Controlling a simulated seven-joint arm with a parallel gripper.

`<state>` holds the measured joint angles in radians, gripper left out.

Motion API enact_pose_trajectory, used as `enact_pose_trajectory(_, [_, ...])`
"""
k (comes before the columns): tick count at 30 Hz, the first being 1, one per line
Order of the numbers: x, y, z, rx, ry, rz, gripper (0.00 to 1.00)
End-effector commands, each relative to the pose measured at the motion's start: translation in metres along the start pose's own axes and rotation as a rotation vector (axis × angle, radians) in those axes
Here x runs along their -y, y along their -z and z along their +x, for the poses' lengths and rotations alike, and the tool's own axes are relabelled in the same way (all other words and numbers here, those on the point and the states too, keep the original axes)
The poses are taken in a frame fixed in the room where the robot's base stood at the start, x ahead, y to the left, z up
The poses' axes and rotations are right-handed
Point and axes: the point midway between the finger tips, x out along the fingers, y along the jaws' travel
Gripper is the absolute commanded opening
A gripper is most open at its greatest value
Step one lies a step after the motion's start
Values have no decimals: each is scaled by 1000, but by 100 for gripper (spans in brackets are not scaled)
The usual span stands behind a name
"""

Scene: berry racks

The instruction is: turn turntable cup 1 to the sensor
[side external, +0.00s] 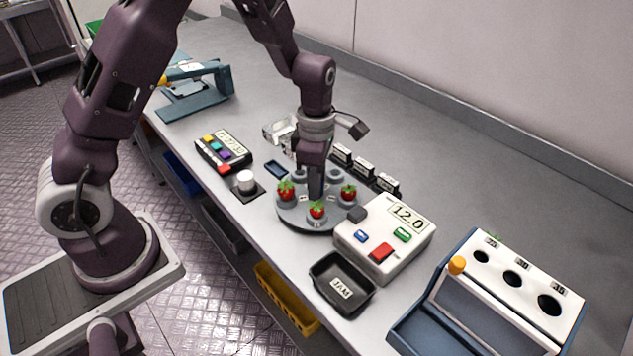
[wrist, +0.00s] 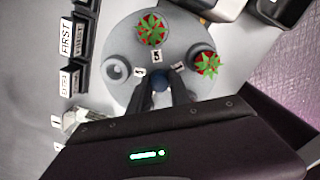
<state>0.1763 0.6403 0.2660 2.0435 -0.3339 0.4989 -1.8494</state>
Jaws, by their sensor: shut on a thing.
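The grey round turntable (side external: 300,222) stands near the bench's front edge, with small cups around its rim. In the side view, strawberries sit at its left (side external: 286,190), front (side external: 317,210) and right (side external: 348,192); the rear cups look empty. My gripper (side external: 316,195) points down at the middle. In the wrist view, my gripper (wrist: 160,88) is shut on a dark blue centre knob (wrist: 160,84). Two strawberries (wrist: 152,29) (wrist: 207,64) and an empty cup (wrist: 117,70) show there. Small number tags surround the knob; I cannot tell which marks cup 1.
A white box reading 12.0 (side external: 391,240), with a dark block (side external: 357,214) at its turntable-side corner, stands close right. A black tray (side external: 342,290) is in front. Dark labelled holders (side external: 363,168) stand behind. A keypad device (side external: 223,152) and white cylinder (side external: 246,181) are left.

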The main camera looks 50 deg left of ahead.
Motion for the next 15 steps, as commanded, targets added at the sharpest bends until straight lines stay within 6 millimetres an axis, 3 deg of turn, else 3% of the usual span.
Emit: enact_pose_trajectory(15, [0, -2, -2, 5, -4, -257, 0])
